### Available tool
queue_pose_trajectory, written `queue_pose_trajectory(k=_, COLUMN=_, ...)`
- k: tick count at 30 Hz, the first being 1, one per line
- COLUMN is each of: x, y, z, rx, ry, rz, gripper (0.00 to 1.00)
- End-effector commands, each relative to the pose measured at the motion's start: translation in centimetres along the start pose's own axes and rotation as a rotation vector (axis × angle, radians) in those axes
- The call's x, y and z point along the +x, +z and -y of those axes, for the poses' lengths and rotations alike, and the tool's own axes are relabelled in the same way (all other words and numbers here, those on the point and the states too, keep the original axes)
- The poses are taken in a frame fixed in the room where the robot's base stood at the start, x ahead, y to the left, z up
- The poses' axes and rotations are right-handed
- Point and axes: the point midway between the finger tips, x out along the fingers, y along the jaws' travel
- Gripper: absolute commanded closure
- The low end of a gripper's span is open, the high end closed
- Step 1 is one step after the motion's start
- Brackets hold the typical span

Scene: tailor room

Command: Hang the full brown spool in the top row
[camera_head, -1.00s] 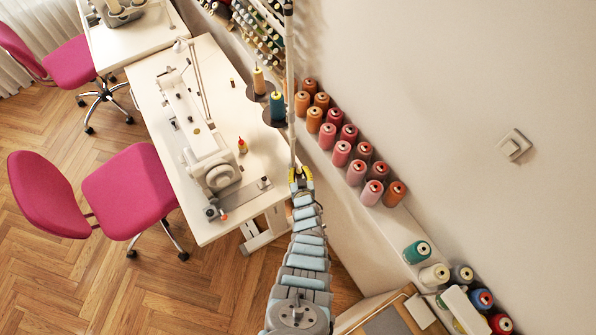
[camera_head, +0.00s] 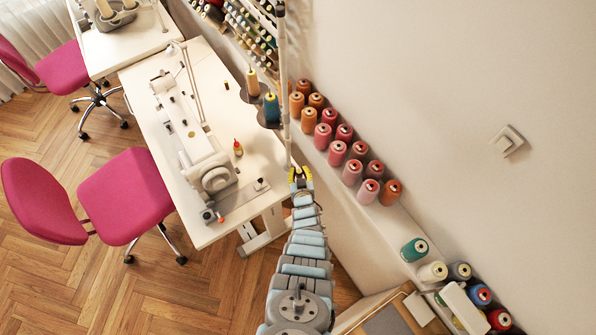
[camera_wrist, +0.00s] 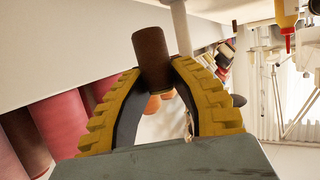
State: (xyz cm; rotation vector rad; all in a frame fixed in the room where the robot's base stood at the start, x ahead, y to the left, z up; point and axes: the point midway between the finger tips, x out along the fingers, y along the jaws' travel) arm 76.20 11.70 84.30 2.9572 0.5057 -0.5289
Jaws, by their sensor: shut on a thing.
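A brown spool (camera_wrist: 152,48) stands between the yellow fingertips of my gripper (camera_wrist: 157,70) in the wrist view, and the fingers are shut on its lower part. In the head view my gripper (camera_head: 300,178) is beside the right edge of the sewing table, near a white vertical pole. The spool is too small to make out there. The thread rack (camera_head: 250,38) with rows of small spools is on the wall at the top of the head view. Its upper edge is cut off by the frame.
A white sewing table (camera_head: 235,205) with a sewing machine is left of my gripper. A white pole (camera_head: 288,110) rises close by. A wall shelf to the right holds large orange, red and pink spools (camera_head: 337,152). Pink chairs (camera_head: 125,195) stand at the left.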

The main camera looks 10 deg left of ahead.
Motion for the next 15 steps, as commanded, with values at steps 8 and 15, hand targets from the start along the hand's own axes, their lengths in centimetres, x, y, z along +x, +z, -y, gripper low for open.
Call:
queue_pose_trajectory(k=8, x=-0.01, y=0.04, z=-0.5, rx=0.003, ry=0.011, rz=-0.001, gripper=0.95)
queue_pose_trajectory(k=15, x=-0.06, y=0.17, z=-0.69, rx=0.003, ry=0.015, rz=-0.001, gripper=0.95)
